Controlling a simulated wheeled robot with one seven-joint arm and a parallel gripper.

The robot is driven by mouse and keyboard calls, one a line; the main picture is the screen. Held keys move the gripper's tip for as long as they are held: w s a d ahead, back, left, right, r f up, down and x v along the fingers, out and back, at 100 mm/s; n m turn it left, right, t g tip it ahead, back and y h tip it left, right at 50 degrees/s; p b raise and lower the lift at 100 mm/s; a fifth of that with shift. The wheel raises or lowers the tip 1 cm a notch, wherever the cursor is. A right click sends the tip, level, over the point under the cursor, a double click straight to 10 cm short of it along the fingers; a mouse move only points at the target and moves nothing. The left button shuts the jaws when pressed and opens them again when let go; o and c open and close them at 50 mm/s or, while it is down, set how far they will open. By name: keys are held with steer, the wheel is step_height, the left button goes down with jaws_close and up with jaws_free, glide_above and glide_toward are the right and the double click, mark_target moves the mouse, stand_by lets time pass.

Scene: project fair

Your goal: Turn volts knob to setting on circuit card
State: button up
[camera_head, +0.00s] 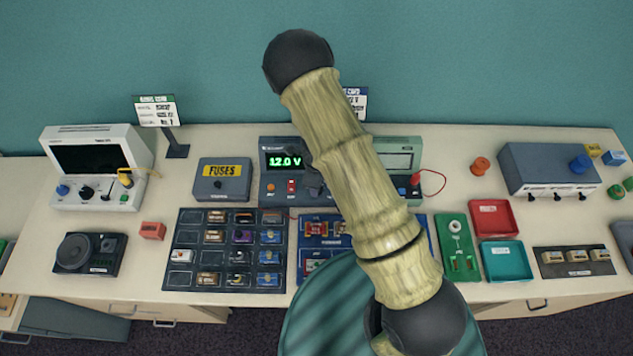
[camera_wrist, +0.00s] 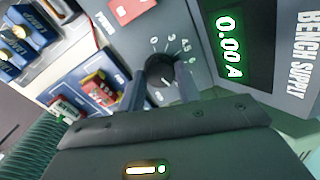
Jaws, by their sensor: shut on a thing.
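The bench supply (camera_head: 272,182) stands at the back middle of the table. Its green display (camera_head: 286,161) reads 12.0 V, and my arm covers its middle. In the wrist view, a second display (camera_wrist: 231,48) reads 0.00 A. My gripper (camera_wrist: 160,80) is shut on a dark round knob (camera_wrist: 160,66), one finger on each side. A numbered dial surrounds the knob; its label and pointer are not clear. A card on a stand (camera_head: 355,104) behind the supply is partly hidden by my arm, and its text is too small to read fully.
A red button (camera_head: 291,186) and an orange knob (camera_head: 271,188) are on the supply's front left. A fuses box (camera_head: 222,181) stands left, with a compartment tray (camera_head: 170,270) before it. A blue tray (camera_head: 312,240) with parts lies in front. Red (camera_head: 494,203) and teal (camera_head: 527,275) trays are right.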

stand_by(0.3)
steer(key=o, duration=1)
steer(key=shift+c, duration=0.2)
step_height(320, 180, up, 18)
steer(key=b, duration=0.1)
steer(key=shift+f+b, duration=0.25)
steer(key=shift+b, duration=0.05)
